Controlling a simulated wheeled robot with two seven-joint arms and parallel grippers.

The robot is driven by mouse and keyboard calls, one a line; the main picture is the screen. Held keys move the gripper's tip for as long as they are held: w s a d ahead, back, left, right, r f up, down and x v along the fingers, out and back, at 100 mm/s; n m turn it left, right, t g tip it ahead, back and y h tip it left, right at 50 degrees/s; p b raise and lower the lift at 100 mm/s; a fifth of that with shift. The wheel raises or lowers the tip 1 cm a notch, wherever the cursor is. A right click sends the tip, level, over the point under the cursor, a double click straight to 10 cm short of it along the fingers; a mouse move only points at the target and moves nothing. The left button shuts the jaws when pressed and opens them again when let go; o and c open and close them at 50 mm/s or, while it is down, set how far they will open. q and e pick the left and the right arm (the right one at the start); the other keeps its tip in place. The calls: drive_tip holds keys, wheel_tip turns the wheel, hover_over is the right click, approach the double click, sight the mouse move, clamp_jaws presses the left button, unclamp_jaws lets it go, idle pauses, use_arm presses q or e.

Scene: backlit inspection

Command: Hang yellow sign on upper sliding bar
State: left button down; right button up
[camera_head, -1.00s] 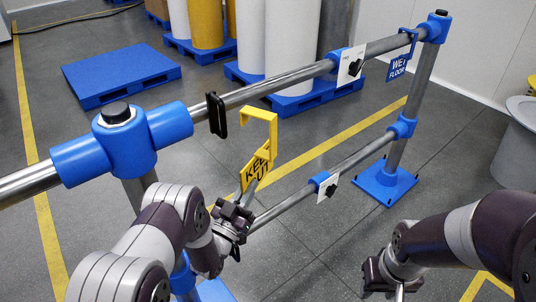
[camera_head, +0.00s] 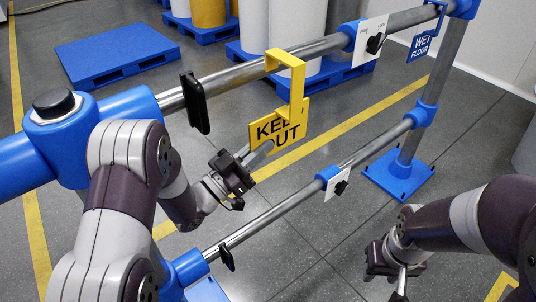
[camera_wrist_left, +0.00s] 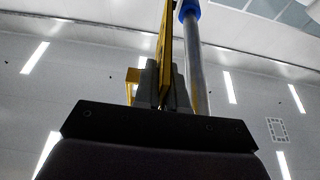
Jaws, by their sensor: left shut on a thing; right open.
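The yellow sign (camera_head: 292,134) reads "KEEP OUT" and has a hook-shaped top. My left gripper (camera_head: 258,155) is shut on its lower left part. The sign's hook crosses the upper bar (camera_head: 235,75) in the head view; I cannot tell whether it rests on the bar. In the left wrist view the sign (camera_wrist_left: 164,42) stands edge-on between the fingers, just left of a grey bar (camera_wrist_left: 197,70). My right gripper (camera_head: 394,280) is open and empty at the lower right, apart from the rails.
A black stop (camera_head: 197,102) is left of the hook on the upper bar. A white plate (camera_head: 368,42) with a black knob is to its right, then a blue "WET FLOOR" sign (camera_head: 420,46). The lower bar (camera_head: 275,211) runs below my left gripper.

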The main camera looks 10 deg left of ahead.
use_arm(q)
drive_tip(key=w+a+f+b, duration=0.4)
drive_tip(key=w+a, duration=0.3)
drive_tip(key=shift+w+a, duration=0.2)
drive_tip(key=shift+a, duration=0.1)
idle(0.5)
drive_tip(key=shift+r, duration=0.1)
drive_tip(key=c, duration=1.1)
unclamp_jaws()
